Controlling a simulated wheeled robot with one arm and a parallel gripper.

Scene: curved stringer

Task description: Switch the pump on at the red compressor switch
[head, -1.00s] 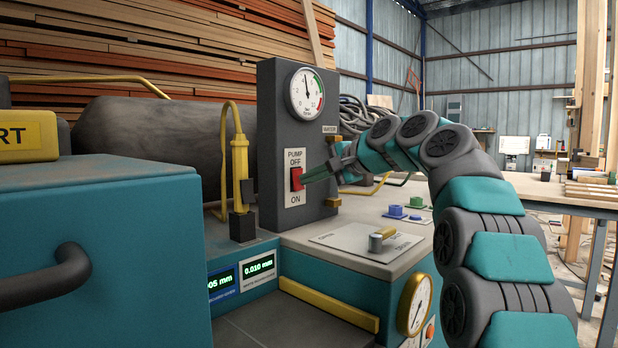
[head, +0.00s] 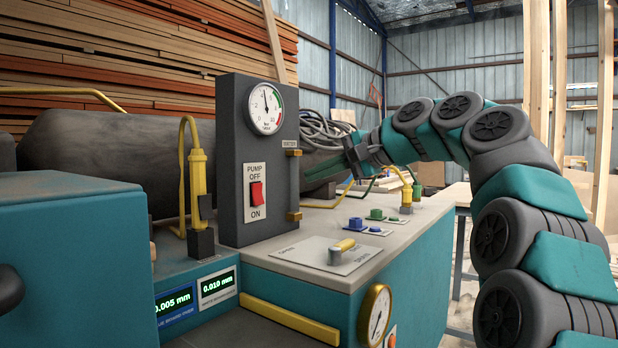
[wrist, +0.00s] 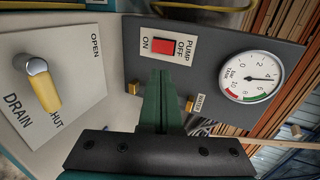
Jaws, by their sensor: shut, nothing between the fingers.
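The red compressor switch (head: 256,193) is a rocker on a white plate marked PUMP, OFF above and ON below, on the front of a dark grey panel (head: 230,150). It also shows in the wrist view (wrist: 163,47). Which way the rocker is tipped is too small to tell. My gripper (head: 308,178) is right of the panel in the head view, its green fingers together and empty. In the wrist view, the fingertips (wrist: 160,76) point toward the switch plate and stand apart from it. The round pressure gauge (head: 264,108) above the switch has its needle near 4 in the wrist view.
A drain lever (head: 342,247) with a yellow handle sits on the bench top, near blue and green knobs (head: 356,223). Brass fittings (head: 294,216) stick out from the panel's right side. A yellow probe (head: 197,175) stands left of the panel.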

